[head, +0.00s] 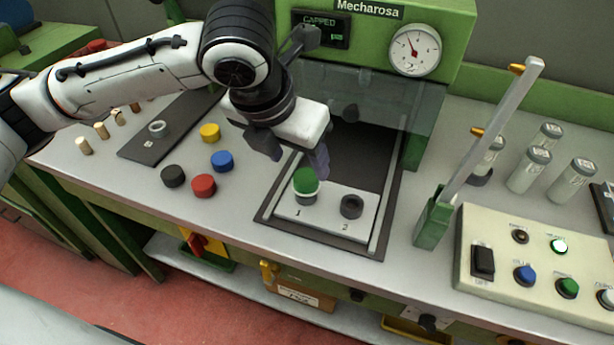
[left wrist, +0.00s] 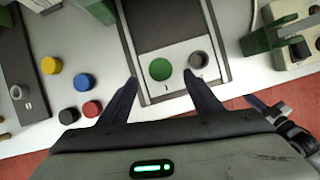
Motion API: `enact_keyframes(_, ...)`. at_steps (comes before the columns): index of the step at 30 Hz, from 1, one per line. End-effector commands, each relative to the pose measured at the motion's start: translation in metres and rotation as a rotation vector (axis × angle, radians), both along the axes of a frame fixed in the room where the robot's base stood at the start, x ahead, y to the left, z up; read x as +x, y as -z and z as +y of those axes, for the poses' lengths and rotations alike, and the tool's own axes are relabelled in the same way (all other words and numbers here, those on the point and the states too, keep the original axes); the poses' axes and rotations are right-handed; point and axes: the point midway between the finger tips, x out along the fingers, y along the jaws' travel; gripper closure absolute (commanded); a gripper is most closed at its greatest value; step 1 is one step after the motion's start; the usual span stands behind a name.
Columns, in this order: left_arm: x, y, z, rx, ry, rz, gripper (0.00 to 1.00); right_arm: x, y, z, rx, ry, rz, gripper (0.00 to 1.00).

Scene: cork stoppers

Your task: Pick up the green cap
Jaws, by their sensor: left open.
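The green cap (head: 304,180) sits at position 1 of the pale two-place plate (head: 326,214), on top of a light ring or neck. In the left wrist view the green cap (left wrist: 159,69) shows from above, ahead of and between the fingers. My left gripper (head: 297,160) is open and empty, above and just behind the cap in the head view. In the left wrist view its two dark fingers (left wrist: 161,90) are spread wide, apart from the cap. My right gripper is not in view.
Yellow (head: 210,132), blue (head: 222,161), red (head: 203,185) and black (head: 173,176) caps lie left of the plate. A dark socket (head: 352,206) marks position 2. A green machine (head: 450,60) with a clear guard stands behind. A post (head: 480,150) and button panel (head: 540,260) stand right.

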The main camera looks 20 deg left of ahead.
Motion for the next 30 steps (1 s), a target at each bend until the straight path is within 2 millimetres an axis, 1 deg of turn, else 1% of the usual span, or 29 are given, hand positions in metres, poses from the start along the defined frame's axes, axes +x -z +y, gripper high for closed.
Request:
enact_keyframes(1,0.002,0.005,0.000,-0.001,-0.001,0.001,0.41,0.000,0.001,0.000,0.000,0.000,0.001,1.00)
enact_keyframes(5,0.005,0.013,-0.001,0.000,-0.001,0.001,0.41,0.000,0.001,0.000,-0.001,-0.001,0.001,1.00)
enact_keyframes(12,0.017,0.046,-0.004,-0.002,0.000,0.001,0.41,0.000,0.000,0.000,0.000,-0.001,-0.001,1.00)
enact_keyframes(14,0.019,0.052,-0.004,-0.001,-0.001,0.000,0.41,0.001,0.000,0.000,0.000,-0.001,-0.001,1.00)
enact_keyframes(17,0.021,0.056,-0.005,-0.002,0.000,-0.001,0.41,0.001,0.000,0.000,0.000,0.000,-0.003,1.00)
enact_keyframes(23,0.022,0.056,-0.005,-0.003,0.000,-0.002,0.41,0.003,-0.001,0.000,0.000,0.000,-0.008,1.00)
enact_keyframes(30,0.022,0.056,-0.005,-0.003,0.000,-0.002,0.82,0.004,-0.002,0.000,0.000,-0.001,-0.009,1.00)
